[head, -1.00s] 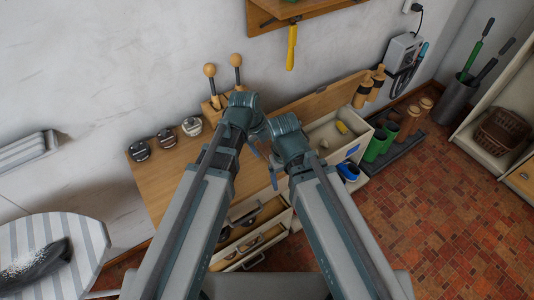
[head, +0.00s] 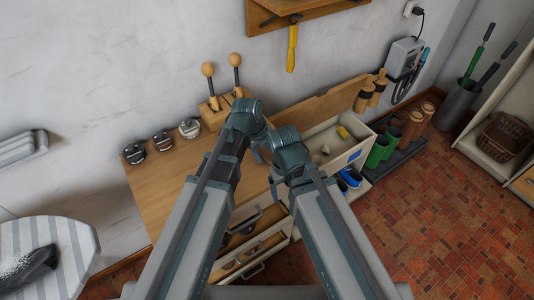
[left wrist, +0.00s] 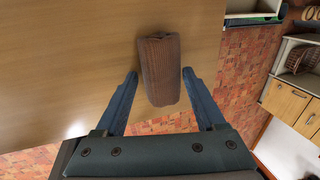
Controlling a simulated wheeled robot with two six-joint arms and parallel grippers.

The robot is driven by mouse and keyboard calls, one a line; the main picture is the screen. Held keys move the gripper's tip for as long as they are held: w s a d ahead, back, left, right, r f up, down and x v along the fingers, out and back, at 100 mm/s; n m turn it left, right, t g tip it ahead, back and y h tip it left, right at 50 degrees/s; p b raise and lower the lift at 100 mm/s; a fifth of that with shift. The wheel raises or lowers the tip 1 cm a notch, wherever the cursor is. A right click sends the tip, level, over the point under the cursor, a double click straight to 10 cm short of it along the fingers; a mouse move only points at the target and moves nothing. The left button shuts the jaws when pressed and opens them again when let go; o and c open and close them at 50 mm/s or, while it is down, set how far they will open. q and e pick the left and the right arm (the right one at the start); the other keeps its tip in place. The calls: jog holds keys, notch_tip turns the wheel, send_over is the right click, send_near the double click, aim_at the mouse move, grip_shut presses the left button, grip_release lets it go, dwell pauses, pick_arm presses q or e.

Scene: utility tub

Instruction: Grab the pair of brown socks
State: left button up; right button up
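The brown socks (left wrist: 160,70) lie as one folded, ribbed bundle on the wooden bench top in the left wrist view. My left gripper (left wrist: 158,77) is open, with one blue finger on each side of the lower part of the bundle. Gaps show between the fingers and the socks, so it is not closed on them. In the head view, the left gripper (head: 259,156) shows only in small part beside its wrist, and the socks are hidden behind my arms. My right arm comes in beside the left one; its fingers are mostly hidden.
Lower drawers (head: 245,245) stand open. A striped round board (head: 75,250) is at left.

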aim_at(267, 151)
pick_arm(q)
jog(key=c, duration=0.6)
jog(key=shift+r, duration=0.1)
notch_tip(267, 151, up, 10)
jog(key=p, duration=1)
